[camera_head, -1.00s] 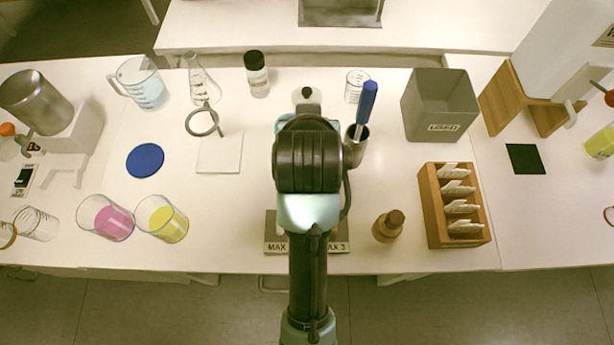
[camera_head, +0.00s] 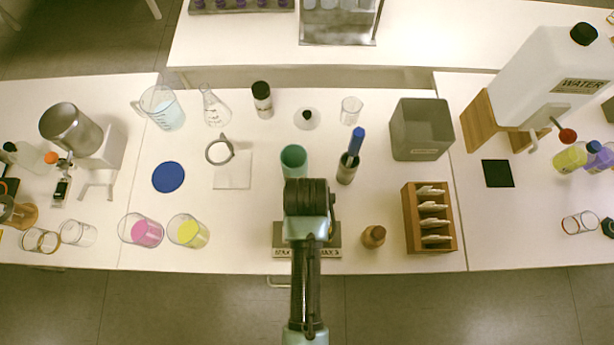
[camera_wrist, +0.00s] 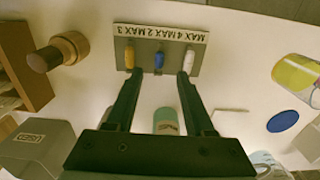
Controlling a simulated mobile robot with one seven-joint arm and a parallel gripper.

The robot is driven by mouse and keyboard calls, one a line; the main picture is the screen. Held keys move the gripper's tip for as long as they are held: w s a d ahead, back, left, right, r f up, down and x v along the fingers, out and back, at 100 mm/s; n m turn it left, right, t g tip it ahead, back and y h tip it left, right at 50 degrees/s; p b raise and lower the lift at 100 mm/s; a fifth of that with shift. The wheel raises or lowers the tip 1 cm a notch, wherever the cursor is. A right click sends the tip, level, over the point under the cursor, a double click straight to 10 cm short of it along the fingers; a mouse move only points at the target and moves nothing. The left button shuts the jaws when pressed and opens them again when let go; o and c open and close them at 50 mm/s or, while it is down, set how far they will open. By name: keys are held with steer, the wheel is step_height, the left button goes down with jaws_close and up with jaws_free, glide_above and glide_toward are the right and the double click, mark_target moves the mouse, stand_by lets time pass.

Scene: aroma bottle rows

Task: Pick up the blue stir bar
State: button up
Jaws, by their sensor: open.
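The blue stir bar (camera_wrist: 159,58) lies on a grey plate (camera_wrist: 146,70) in the wrist view, between a yellow bar (camera_wrist: 129,58) and a white bar (camera_wrist: 188,60). My gripper (camera_wrist: 160,74) is open and empty. Its two fingertips appear on either side of the blue bar, with the yellow and white bars near them; the height gap is hard to judge. In the head view the plate (camera_head: 280,235) is partly covered by my arm, and the bars and fingers are hidden.
A green cup (camera_head: 293,160) stands just behind the plate. A brown bottle (camera_head: 373,237) and a wooden rack (camera_head: 430,218) stand to the right. Beakers of yellow (camera_head: 188,231) and pink (camera_head: 141,230) liquid stand to the left. A holder (camera_head: 347,170) with a blue-handled tool is behind right.

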steer(key=shift+w+f, duration=0.15)
steer(key=shift+f, duration=1.55)
steer(key=shift+w+f, duration=0.1)
steer(key=shift+f, duration=1.6)
jaws_close()
